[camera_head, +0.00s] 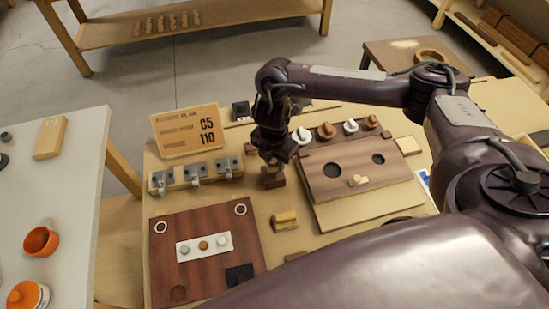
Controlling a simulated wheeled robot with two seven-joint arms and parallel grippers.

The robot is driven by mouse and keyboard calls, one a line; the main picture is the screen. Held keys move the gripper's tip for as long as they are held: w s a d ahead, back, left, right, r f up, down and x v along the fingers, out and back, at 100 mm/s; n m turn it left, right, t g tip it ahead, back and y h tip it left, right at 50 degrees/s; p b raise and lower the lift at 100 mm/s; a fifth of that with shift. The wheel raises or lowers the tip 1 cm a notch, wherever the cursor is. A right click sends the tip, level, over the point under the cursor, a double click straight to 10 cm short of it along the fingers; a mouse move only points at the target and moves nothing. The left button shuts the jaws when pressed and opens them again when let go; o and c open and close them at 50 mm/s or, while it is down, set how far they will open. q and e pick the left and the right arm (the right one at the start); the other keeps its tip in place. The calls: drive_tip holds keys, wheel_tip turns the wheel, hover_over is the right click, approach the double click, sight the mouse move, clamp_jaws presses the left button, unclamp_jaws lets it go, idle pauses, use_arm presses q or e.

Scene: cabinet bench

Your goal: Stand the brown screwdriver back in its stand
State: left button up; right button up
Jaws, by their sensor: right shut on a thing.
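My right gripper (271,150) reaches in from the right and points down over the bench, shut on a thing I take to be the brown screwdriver. The dark jaws hide most of it, so its tilt is hard to tell. Directly below the jaws is a small red-brown block (272,178), which looks like the stand. The jaws are right over this block. I cannot tell whether the screwdriver is inside it or just above it. My left gripper is not in view.
Left of the block is a row of grey clamps (195,174) with a sign (187,132) behind. A wooden panel (350,190) with knobs stands close on the right. A dark red board (205,275) and a small brass-coloured block (285,220) lie in front.

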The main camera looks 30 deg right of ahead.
drive_tip(key=shift+f, duration=0.3)
drive_tip(key=o, duration=1.6)
drive_tip(key=shift+c, duration=0.2)
drive_tip(key=shift+r, duration=0.15)
drive_tip(key=shift+r+p, duration=3.5)
drive_tip(key=shift+r, duration=0.15)
